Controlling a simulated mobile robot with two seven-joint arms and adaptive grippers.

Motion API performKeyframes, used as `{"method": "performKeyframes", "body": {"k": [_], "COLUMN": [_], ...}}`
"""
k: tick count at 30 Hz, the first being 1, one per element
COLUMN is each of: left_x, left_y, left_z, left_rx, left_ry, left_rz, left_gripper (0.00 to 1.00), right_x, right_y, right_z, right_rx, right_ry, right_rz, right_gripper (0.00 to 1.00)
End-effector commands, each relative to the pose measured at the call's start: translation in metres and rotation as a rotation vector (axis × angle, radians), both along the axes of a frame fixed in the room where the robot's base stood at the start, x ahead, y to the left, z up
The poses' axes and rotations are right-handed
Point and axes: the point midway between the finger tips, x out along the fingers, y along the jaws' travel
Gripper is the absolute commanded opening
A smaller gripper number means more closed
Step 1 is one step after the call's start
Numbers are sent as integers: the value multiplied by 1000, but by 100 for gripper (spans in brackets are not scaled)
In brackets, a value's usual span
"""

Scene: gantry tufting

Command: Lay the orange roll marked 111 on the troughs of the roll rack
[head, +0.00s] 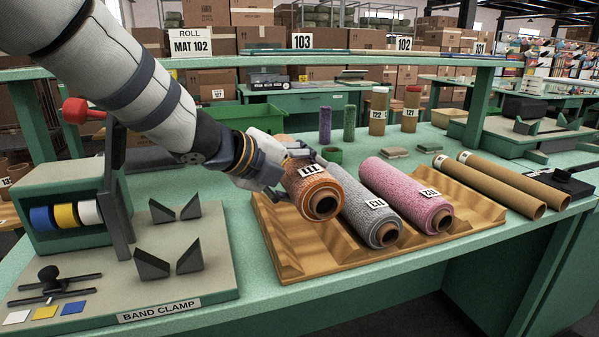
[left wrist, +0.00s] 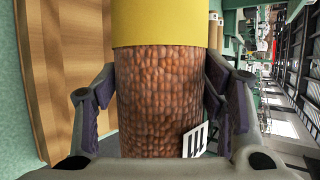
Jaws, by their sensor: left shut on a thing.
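The orange roll marked 111 (head: 318,188) is held over the left part of the wooden roll rack (head: 290,262), its open core end facing the front. My left gripper (head: 297,174) is shut on it, one finger on each side. In the left wrist view the orange roll (left wrist: 158,95) fills the space between the fingers (left wrist: 160,95), with a wide yellow band across it and bare rack wood to its left. Whether its underside touches the rack is hidden. A grey roll (head: 368,215) and a pink roll (head: 405,192) lie on the rack to its right. My right gripper is out of view.
A band clamp stand (head: 150,275) with upright black V-blocks is at the left. Two bare brown tubes (head: 500,185) lie right of the rack. Several small rolls (head: 378,110) stand behind it. The rightmost trough area (head: 470,208) is bare. A shelf (head: 300,60) spans the back.

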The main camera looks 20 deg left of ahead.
Motion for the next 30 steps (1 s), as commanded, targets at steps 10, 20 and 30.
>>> {"method": "performKeyframes", "body": {"k": [10, 20, 30], "left_x": [0, 0, 0], "left_y": [0, 0, 0], "left_z": [-45, -65, -65], "left_rx": [2, 2, 1], "left_ry": [1, -2, -4], "left_rz": [1, 1, 1], "left_gripper": [24, 24, 84], "right_x": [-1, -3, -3], "right_y": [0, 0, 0], "right_z": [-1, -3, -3], "right_rx": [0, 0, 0], "right_ry": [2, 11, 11], "right_rz": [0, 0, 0], "right_gripper": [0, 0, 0]}}
